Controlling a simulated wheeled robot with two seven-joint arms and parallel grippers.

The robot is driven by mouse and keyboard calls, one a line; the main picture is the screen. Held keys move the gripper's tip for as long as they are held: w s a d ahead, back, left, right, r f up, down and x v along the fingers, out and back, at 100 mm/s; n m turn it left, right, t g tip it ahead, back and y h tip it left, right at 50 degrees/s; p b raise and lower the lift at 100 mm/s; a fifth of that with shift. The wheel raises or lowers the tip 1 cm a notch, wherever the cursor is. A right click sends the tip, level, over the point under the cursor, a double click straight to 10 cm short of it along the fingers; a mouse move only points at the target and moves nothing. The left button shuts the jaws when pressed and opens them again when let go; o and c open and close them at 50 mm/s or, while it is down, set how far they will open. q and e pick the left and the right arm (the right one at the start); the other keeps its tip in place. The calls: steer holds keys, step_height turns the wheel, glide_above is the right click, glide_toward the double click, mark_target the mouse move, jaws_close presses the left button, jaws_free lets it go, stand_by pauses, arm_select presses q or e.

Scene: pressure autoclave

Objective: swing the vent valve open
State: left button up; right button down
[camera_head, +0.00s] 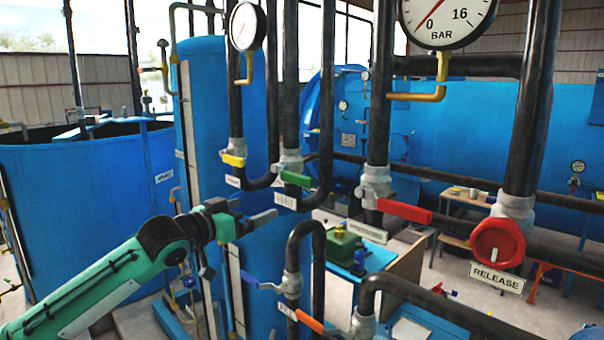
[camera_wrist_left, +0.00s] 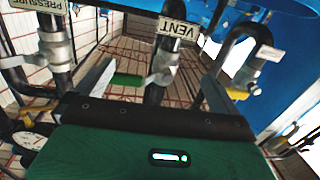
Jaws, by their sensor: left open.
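The vent valve has a green lever handle (camera_head: 297,180) on a grey body (camera_head: 289,161), above a white VENT label (camera_head: 285,200) in the head view. The handle points to the right there, lying across the dark vertical pipe. My left gripper (camera_head: 250,212) is open, to the left of and slightly below the valve. In the left wrist view, the green handle (camera_wrist_left: 127,79) and the VENT label (camera_wrist_left: 178,28) appear ahead, between the two spread fingers of my gripper (camera_wrist_left: 157,80). The handle's free end is near the left finger; contact cannot be told. My right gripper is not in view.
A yellow-handled valve (camera_head: 233,160) is left of the vent valve and a red lever (camera_head: 404,211) right of it. A blue lever (camera_head: 250,281) and an orange lever (camera_head: 310,322) sit below. A red RELEASE knob (camera_head: 498,246) is far right. Dark pipes crowd the area.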

arm_select(q)
steer(key=m+g+h, duration=0.1)
steer(key=m+h, duration=0.1)
glide_toward(294, 175)
steer(key=p+x, duration=0.5)
steer(key=x, duration=0.6)
steer(key=shift+w, duration=0.1)
steer(key=shift+w+d+f, duration=0.1)
steer(key=shift+w+d, duration=0.35)
steer(key=shift+d, duration=0.1)
steer(key=shift+c, duration=0.2)
steer(key=c, duration=1.2)
steer(key=shift+o, duration=0.2)
steer(key=shift+n, duration=0.3)
